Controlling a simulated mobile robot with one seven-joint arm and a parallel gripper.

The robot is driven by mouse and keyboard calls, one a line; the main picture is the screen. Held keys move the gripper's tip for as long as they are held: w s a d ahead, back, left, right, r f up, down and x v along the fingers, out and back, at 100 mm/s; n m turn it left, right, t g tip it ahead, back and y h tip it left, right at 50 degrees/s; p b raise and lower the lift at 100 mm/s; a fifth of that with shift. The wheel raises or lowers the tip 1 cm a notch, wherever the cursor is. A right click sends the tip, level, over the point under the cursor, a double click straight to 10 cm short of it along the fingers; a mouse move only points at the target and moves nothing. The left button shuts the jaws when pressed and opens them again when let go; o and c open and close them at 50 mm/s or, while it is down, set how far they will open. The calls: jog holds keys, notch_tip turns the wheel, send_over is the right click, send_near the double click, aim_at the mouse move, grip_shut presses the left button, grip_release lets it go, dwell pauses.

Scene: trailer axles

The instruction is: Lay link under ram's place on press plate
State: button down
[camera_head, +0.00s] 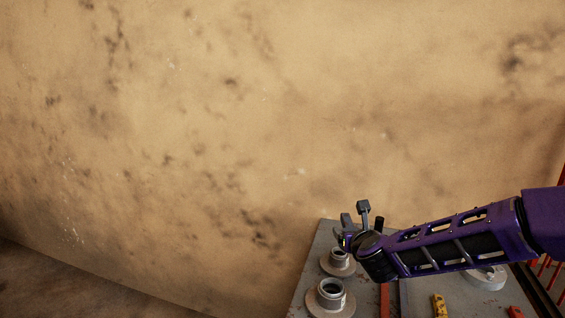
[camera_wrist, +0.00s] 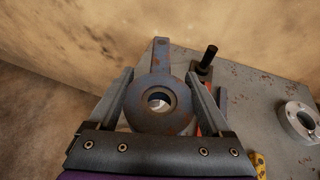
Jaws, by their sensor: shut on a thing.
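My gripper (camera_wrist: 160,88) is shut on the link, with one finger on each side. The link (camera_wrist: 137,103) is a grey, rust-marked piece with a round eye and a central hole in the wrist view. A narrow bar reaches away from the eye toward the wall. In the head view my gripper (camera_head: 350,239) is over the far left part of a grey, rust-spotted top (camera_head: 322,240); the link is hard to make out there. I cannot tell whether the link touches the top. I cannot make out the ram or tell which surface is the press plate.
Two flanged collars (camera_head: 331,294) stand at the top's left edge. A black upright peg (camera_wrist: 208,56) is right of the link. A pale ring (camera_wrist: 301,121) lies farther right. A yellow piece (camera_head: 439,305) and a red strip (camera_head: 384,300) are nearer. A wall stands behind.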

jog(key=s+a+f+m+h, duration=0.1)
jog(key=s+a+m+h, duration=0.2)
jog(key=s, duration=0.5)
jog(key=shift+s+a+h, duration=0.3)
jog(key=shift+a+h, duration=0.05)
jog(key=shift+h, duration=0.05)
